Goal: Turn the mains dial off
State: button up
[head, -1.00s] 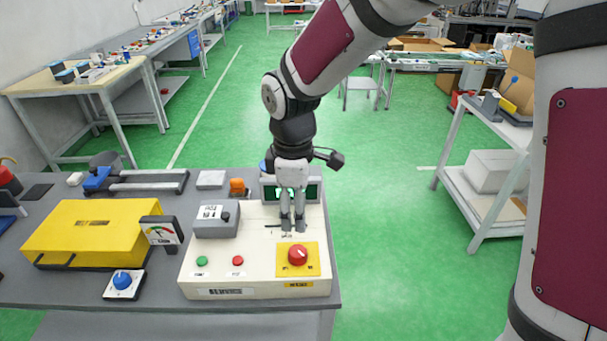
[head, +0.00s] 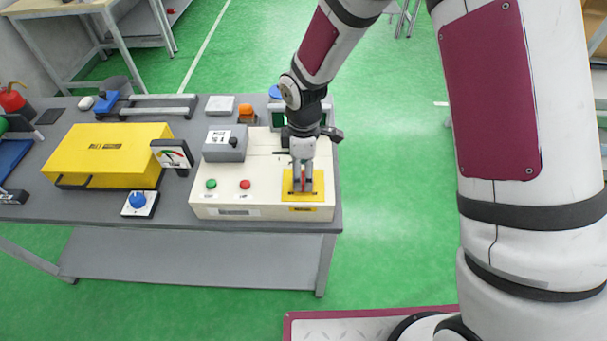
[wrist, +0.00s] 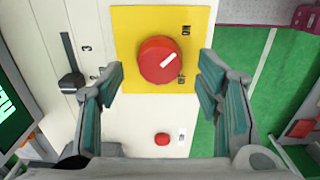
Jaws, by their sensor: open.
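The mains dial (wrist: 159,59) is a round red knob with a white pointer line, on a yellow plate (wrist: 128,30) at the front right of a cream control box (head: 270,160). In the wrist view its line points up and right, between two small dark labels on the plate that I cannot read clearly. My gripper (head: 303,189) points down over the dial. In the wrist view my gripper (wrist: 161,75) is open, with one finger to each side of the knob and visible gaps between. In the head view the fingers mostly hide the dial.
To the left are a gauge (head: 172,154), a blue knob (head: 137,200) and a yellow case (head: 107,150). The grey table (head: 260,236) ends just right of the box.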

jog(key=shift+f, duration=1.25)
jog(key=c, duration=1.2)
jog(key=shift+o, duration=0.2)
